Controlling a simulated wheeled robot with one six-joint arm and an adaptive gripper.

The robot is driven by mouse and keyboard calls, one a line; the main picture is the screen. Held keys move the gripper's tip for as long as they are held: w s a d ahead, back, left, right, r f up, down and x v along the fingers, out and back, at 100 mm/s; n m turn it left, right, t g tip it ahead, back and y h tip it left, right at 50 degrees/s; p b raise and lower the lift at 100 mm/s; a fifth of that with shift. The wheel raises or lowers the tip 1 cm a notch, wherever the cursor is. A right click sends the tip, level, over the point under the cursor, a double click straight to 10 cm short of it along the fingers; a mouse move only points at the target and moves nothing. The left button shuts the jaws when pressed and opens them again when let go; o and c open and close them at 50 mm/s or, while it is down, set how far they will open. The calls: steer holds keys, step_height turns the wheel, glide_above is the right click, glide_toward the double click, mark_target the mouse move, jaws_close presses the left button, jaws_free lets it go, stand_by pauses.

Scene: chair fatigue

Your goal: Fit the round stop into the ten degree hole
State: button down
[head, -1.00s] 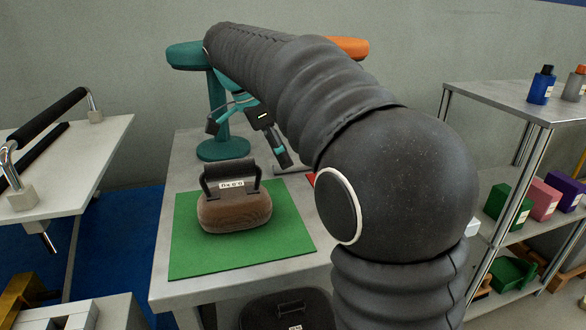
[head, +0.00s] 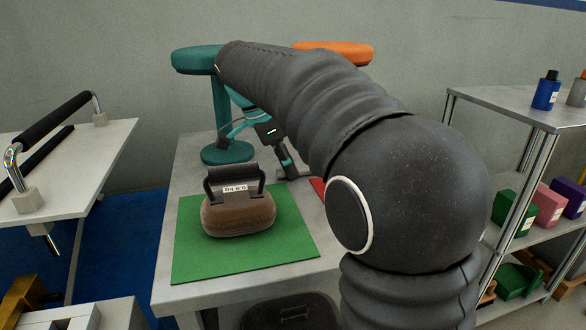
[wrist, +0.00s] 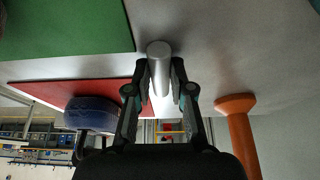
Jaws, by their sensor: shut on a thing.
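My gripper (wrist: 160,80) is shut on a smooth silver cylinder (wrist: 159,50), which looks like the round stop. The fingers hold it by its sides, and its rounded end sticks out past the fingertips. In the head view my gripper (head: 286,160) is low over the back part of the grey table, beyond the green mat. My arm hides much of the area around it, and the stop cannot be made out there. I cannot make out the ten degree hole in either view.
A brown weight with a black handle (head: 238,215) stands on the green mat (head: 200,265). A red mat (head: 318,185) shows partly beside my arm. A teal stool (head: 222,110) and an orange stool (head: 345,50) are behind. A shelf (head: 505,105) stands right, a white table (head: 90,170) left.

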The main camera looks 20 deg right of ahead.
steer(key=shift+r, duration=0.15)
step_height(320, 180, up, 10)
steer(key=p, duration=0.1)
stand_by(0.3)
